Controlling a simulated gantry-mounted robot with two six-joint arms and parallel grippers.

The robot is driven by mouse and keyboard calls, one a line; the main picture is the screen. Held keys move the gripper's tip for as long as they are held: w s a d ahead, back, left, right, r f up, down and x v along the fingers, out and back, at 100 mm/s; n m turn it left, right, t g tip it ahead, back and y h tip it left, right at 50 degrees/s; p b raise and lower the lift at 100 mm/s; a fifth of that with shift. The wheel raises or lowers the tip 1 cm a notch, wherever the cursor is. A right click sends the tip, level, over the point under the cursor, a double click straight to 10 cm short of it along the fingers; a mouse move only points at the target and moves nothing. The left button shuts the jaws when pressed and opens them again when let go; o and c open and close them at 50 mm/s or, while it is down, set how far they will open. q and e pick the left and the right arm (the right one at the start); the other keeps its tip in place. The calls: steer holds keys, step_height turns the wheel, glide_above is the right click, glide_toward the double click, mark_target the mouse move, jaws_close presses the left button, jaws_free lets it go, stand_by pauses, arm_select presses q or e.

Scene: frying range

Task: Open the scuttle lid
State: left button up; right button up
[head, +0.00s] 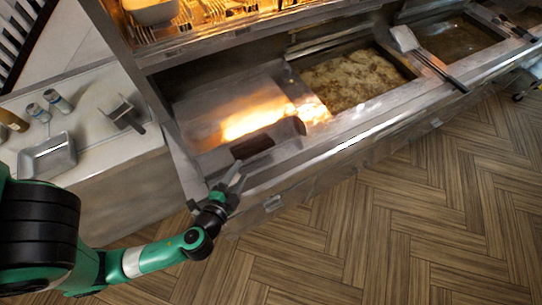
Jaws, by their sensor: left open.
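The scuttle seems to be the steel section at the left end of the range. A shiny flat metal panel (215,110), which looks like its lid, lies there with a bright warm reflection. A raised metal piece with a dark brown patch (252,147) sits at the front edge of this section; I cannot tell whether it is the lid's handle. My left gripper (237,180) is open and empty at the front left corner of the range, just in front of and below the dark patch. I cannot tell whether it touches the edge. My right gripper is out of view.
A fryer pan with bubbling oil (357,78) lies right of the panel, with another pan (458,38) beyond. A long-handled tool (428,58) rests between them. A side counter at left holds a square tray (47,157) and shakers (57,101). The wooden floor in front is clear.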

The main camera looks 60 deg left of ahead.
mark_target(249, 156)
arm_select(q)
steer(key=a+f+b, duration=0.1)
steer(key=b, duration=0.1)
steer(key=w+a+f+b, duration=0.1)
steer(key=b, duration=0.1)
steer(key=shift+a+f, duration=0.4)
steer(key=p+x, duration=0.1)
steer(key=x, duration=0.7)
steer(key=shift+w+d+r, duration=0.1)
steer(key=shift+w, duration=0.05)
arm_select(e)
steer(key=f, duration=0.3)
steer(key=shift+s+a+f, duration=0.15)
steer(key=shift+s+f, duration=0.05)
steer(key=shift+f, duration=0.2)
arm_select(q)
steer(key=shift+c, duration=0.2)
jaws_close()
